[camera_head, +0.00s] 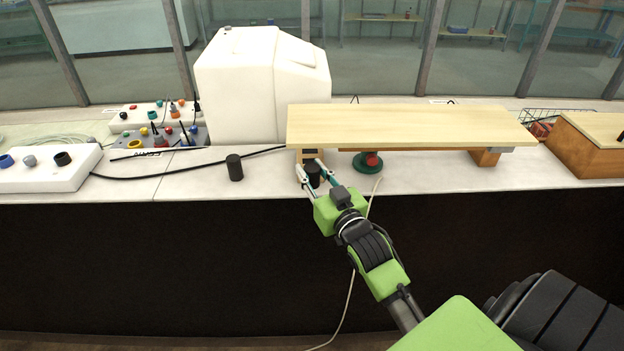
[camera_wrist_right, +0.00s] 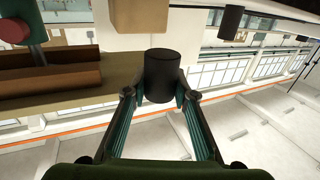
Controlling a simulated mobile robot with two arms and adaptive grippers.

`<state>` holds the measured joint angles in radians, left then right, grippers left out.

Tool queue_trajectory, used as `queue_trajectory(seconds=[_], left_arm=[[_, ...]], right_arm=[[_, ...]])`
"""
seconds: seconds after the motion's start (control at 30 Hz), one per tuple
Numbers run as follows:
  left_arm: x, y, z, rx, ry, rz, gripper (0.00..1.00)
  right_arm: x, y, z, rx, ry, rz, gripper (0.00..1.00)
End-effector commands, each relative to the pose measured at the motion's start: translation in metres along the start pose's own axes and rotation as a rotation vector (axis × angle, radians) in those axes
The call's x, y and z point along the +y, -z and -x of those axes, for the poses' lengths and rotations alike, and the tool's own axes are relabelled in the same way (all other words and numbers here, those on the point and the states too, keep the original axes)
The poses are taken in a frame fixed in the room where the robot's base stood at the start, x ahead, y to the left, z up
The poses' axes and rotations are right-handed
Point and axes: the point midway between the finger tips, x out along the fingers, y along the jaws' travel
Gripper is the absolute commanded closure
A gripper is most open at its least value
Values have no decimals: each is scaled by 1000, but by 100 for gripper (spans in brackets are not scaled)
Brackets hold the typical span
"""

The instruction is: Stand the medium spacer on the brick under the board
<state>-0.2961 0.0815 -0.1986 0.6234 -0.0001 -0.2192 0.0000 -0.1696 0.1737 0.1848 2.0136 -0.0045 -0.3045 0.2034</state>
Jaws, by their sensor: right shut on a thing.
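My right gripper (camera_head: 314,172) is shut on a black cylindrical spacer (camera_head: 313,180), just in front of the left end of the pale wooden board (camera_head: 410,127). In the right wrist view the spacer (camera_wrist_right: 161,72) sits between the two fingertips. A wooden brick (camera_head: 309,155) shows under the board's left end, partly hidden by the gripper. The wrist view looks upside down and shows a tan block (camera_wrist_right: 140,14) near the spacer. A second black cylinder (camera_head: 235,167) stands upright on the counter to the left. My left gripper is not in view.
A green base with a red knob (camera_head: 372,160) stands under the board. Another wooden block (camera_head: 485,157) is under its right end. A white tank (camera_head: 258,85) is behind left, and a black cable (camera_head: 190,167) crosses the counter. A wooden box (camera_head: 590,150) is at right.

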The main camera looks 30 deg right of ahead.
Motion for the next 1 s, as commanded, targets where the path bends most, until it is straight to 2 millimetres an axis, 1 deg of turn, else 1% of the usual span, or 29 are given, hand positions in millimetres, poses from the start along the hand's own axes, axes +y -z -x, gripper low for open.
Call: queue_trajectory(seconds=[0.1, 0.2, 0.43, 0.7, 1.0], left_arm=[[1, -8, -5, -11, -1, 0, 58], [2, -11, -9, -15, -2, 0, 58], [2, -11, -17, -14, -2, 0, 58], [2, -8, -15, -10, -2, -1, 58], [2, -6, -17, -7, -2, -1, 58]], right_arm=[[4, 0, -10, 3, 0, 2, 97], [7, -1, -17, 2, 0, 1, 97], [14, -1, -34, 1, 0, 1, 97], [22, 2, -54, 1, 0, 0, 97], [31, 1, -75, 1, 0, 0, 97]])
